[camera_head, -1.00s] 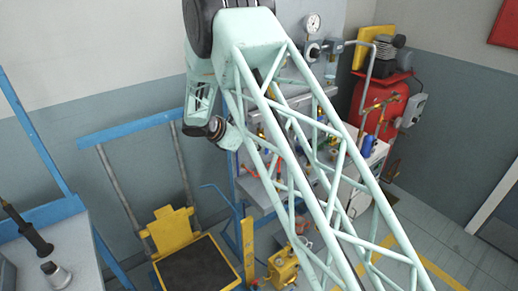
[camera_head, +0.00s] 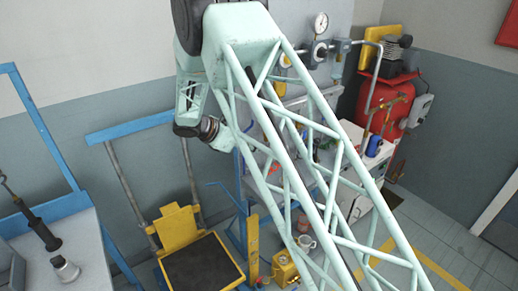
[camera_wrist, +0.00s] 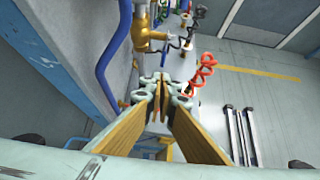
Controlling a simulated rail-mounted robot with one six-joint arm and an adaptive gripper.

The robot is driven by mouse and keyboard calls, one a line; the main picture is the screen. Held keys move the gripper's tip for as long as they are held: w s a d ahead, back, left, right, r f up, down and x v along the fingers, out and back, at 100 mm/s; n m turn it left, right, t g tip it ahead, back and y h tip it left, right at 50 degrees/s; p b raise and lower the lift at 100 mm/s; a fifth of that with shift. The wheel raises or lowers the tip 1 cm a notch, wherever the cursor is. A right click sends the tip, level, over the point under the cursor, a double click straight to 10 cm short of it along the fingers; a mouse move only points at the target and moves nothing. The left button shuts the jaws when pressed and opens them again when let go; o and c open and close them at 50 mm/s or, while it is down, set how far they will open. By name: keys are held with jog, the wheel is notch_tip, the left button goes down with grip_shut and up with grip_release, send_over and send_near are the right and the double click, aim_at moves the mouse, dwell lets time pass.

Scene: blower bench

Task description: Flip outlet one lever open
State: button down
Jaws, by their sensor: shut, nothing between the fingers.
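In the wrist view my gripper (camera_wrist: 163,80) is shut, with its long brown fingers converging at the tips and nothing between them. A brass valve fitting (camera_wrist: 145,38) stands beyond the fingertips, apart from them as far as I can see.
A blue hose (camera_wrist: 104,68) runs left of the fingers, and a coiled red hose (camera_wrist: 203,68) hangs at their right. In the head view a red tank (camera_head: 380,104) stands at the back right. A yellow cart (camera_head: 180,228) and a blue-framed bench (camera_head: 85,240) are at the left.

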jog(key=v, duration=0.8)
jog(key=shift+f, duration=0.2)
jog(key=shift+s, duration=0.15)
jog(key=s+d+r+m+g+y+b, duration=0.15)
jog(key=s+d+r+m, duration=0.45)
jog(key=s+d+r, duration=0.6)
jog(key=s+d+r+m+g+y, duration=0.15)
jog(key=s+d+r+m, duration=0.6)
jog(key=d, duration=0.75)
jog(key=s+d+r+m+y+b, duration=0.1)
jog(key=s+d+r+m, duration=0.15)
jog(key=s, duration=0.65)
jog(key=s+d+r+m+y, duration=0.1)
jog(key=s+d+r+m, duration=0.2)
jog(key=s, duration=0.6)
jog(key=s+f+m+y+b, duration=0.1)
jog(key=s+m, duration=0.5)
jog(key=s, duration=1.4)
jog(key=shift+s+d+f+m+t+y, duration=0.25)
jog(key=shift+d+f+m+t+y, duration=0.2)
jog(key=shift+y, duration=0.45)
